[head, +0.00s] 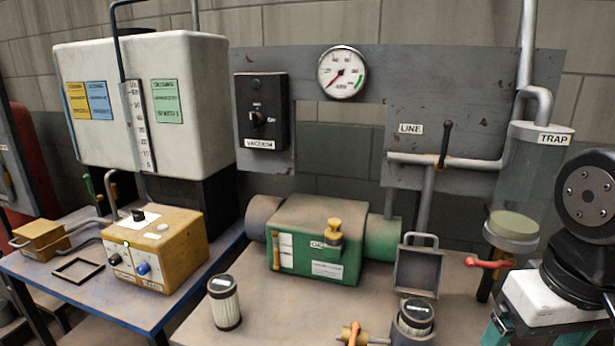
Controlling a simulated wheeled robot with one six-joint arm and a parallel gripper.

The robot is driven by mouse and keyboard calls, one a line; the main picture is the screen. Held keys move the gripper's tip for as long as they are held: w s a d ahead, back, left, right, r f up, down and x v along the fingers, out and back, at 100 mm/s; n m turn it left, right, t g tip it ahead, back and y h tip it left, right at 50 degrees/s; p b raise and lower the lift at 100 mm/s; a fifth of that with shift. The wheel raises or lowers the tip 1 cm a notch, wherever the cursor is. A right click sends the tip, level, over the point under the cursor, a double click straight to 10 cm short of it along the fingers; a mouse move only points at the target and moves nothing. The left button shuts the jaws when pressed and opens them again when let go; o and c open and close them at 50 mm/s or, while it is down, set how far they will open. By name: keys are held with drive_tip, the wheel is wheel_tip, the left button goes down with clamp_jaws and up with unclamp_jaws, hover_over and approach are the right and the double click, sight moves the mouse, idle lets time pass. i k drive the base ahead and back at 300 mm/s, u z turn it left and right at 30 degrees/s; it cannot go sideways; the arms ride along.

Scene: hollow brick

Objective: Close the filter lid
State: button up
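The filter lid (418,272) is a grey, square, shallow plate with a raised rim and a loop handle on its top edge. It stands upright, open, behind the round filter housing (407,335) at the front of the bench. A filter with a dark cap (416,313) sits in the housing, its top showing above the rim. The bottom of the housing is cut off by the frame. Parts of my arm show at the right edge, to the right of the lid and apart from it. My gripper's fingers are not visible.
An orange-handled valve (352,333) adjoins the housing on its left. A second filter (224,302) stands on the bench. A green pump (318,240) is behind. A red lever (488,263) and the clear trap (528,175) are right of the lid. Bench between loose filter and valve is clear.

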sight(418, 271)
drive_tip(key=k, duration=1.3)
drive_tip(key=u, duration=0.75)
drive_tip(key=i, duration=1.5)
drive_tip(key=z, duration=0.8)
